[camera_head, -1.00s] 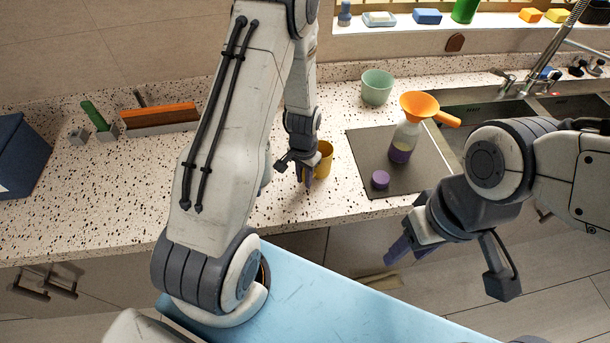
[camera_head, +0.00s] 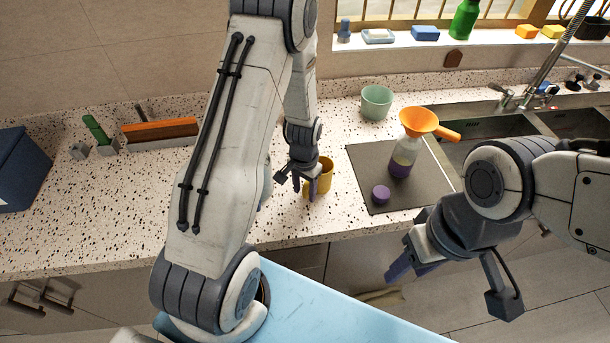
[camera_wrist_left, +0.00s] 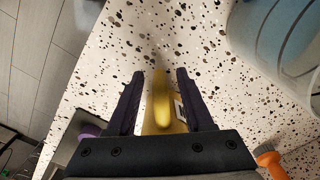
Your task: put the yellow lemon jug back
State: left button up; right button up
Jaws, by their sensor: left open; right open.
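The yellow jug (camera_head: 325,178) stands on the speckled counter, left of the dark mat. My left gripper (camera_head: 304,190) is at the jug's left side in the head view and hides part of it. In the left wrist view, the jug (camera_wrist_left: 161,112) shows between the two open fingers of my left gripper (camera_wrist_left: 160,84), with its handle toward the camera and a bit of a white label at its right. No lemon mark can be made out. My right gripper (camera_head: 448,278) is open and empty, in front of the counter edge.
A dark mat (camera_head: 418,190) holds a bottle (camera_head: 404,155) with an orange funnel (camera_head: 420,121) and a purple cap (camera_head: 380,194). A green cup (camera_head: 376,102) stands behind. The sink (camera_head: 500,135) is at the right. A brush (camera_head: 160,130) lies far left. Bare counter (camera_head: 90,215) lies left.

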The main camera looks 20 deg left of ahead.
pick_arm(q)
notch_tip(320, 180, up, 10)
jog(key=shift+f+b, duration=0.1)
jog(key=shift+b, duration=0.95)
jog(key=shift+s+d+r, duration=0.1)
jog(key=shift+d+r, duration=0.05)
jog(key=shift+r, duration=0.25)
jog(key=s+d+r+m, duration=0.2)
jog(key=s+d+r, duration=0.35)
jog(key=d, duration=0.45)
jog(key=s+d+r+m, duration=0.1)
jog(key=s+d+r, duration=0.1)
jog(key=s, duration=0.6)
jog(key=s+d+r+m+h, duration=0.1)
jog(key=s+d+r, duration=0.1)
jog(key=s+d, duration=0.3)
jog(key=s, duration=0.3)
jog(key=shift+r+m, duration=0.35)
jog(key=shift+m, duration=0.05)
notch_tip(320, 180, down, 3)
jog(key=b, duration=0.3)
jog(key=shift+w+f, duration=0.1)
